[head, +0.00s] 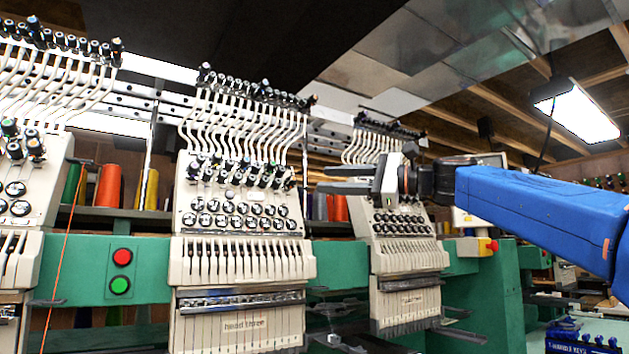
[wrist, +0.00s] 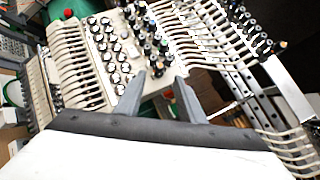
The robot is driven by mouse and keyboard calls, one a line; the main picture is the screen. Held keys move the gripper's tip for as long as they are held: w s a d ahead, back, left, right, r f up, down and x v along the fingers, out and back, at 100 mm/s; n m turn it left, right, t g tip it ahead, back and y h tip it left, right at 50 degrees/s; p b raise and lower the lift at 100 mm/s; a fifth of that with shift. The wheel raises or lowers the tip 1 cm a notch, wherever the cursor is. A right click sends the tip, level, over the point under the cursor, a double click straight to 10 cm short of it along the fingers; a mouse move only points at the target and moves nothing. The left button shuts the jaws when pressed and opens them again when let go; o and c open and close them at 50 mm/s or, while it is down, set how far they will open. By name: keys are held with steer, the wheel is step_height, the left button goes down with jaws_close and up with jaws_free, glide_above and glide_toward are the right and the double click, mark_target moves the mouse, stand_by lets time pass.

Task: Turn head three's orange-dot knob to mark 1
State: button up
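Head three (head: 243,323), named on its lower front, is the cream machine head in the middle of the head view. Its face has rows of round dials (head: 240,213) with dark knobs (head: 238,172) above them. I cannot make out an orange dot or any mark numbers. My gripper (head: 322,179) is right of head three's knobs, fingers pointing left, open and empty. In the wrist view the open fingers (wrist: 160,78) show in front of a tilted, knob-covered cream panel (wrist: 112,55). I cannot tell if they touch it.
Another head (head: 405,225) stands behind my gripper on the right, and one (head: 22,200) is at the left edge. A green beam carries a red button (head: 122,257) and a green button (head: 119,286). Thread cones (head: 108,185) stand behind. An orange thread hangs at left.

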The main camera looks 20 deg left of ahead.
steer(key=d, duration=0.9)
steer(key=shift+s+d+f, duration=0.35)
steer(key=shift+s+f, duration=0.05)
steer(key=shift+f, duration=0.05)
steer(key=s+d+f+t+h, duration=0.2)
steer(key=d+f+h, duration=0.15)
steer(key=f, duration=0.55)
steer(key=s+d+f+t+h, duration=0.15)
steer(key=d+f, duration=0.25)
steer(key=f, duration=0.5)
steer(key=s+d+f+n+h, duration=0.3)
steer(key=s+d+f, duration=0.5)
steer(key=f, duration=0.7)
steer(key=s+d+f+n+h, duration=0.2)
steer(key=s+d+f+h, duration=0.4)
steer(key=d+f, duration=0.5)
steer(key=s+d+f+n+h, duration=0.3)
steer(key=s+d+f, duration=0.7)
steer(key=f, duration=1.1)
steer(key=shift+s+d+n+h, duration=0.3)
steer(key=shift+d+h, duration=0.05)
steer(key=shift+h, duration=0.65)
